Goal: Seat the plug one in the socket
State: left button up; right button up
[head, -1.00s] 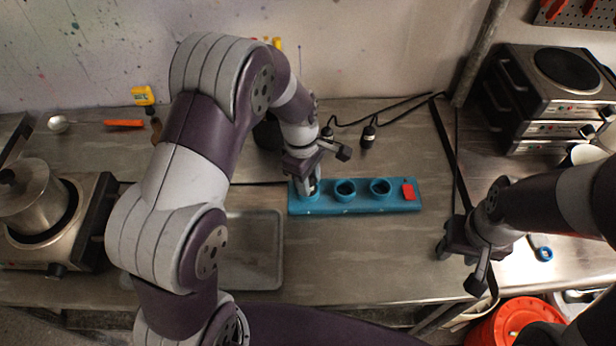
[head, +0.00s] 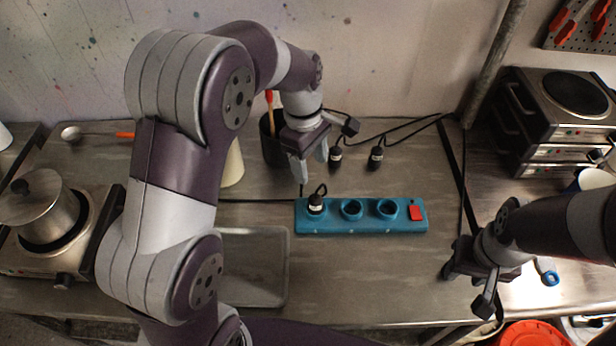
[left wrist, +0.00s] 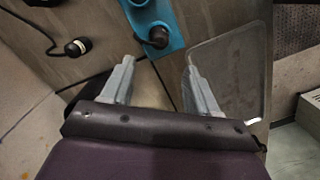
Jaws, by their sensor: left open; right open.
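A blue socket strip (head: 333,226) lies on the bench with several round sockets in a row and a red switch at its right end. A black plug (head: 316,204) with a pale band stands upright in the leftmost socket, its cord rising from the top. The strip (left wrist: 171,14) and the plug (left wrist: 157,38) also show in the left wrist view. My left gripper (head: 312,170) is open and empty, above and behind that plug, apart from it. My right gripper (head: 467,290) is open and empty at the bench's front right.
Two more black plugs, one left (head: 335,155) and one right (head: 376,156), stand behind the strip with cords. A grey tray (head: 275,292) lies left of the strip. A hot plate with a pot (head: 40,205) is far left. Stacked hot plates (head: 555,115) stand right.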

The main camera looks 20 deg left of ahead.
pick_arm(q)
jog(key=s+a+f+m+t+y, duration=0.1)
jog(key=s+a+f+m, duration=0.2)
jog(key=s+m, duration=1.1)
jog(key=shift+a+f+t, duration=0.15)
jog(key=shift+a+t, duration=0.25)
jog(key=shift+a, duration=0.3)
dwell(0.8)
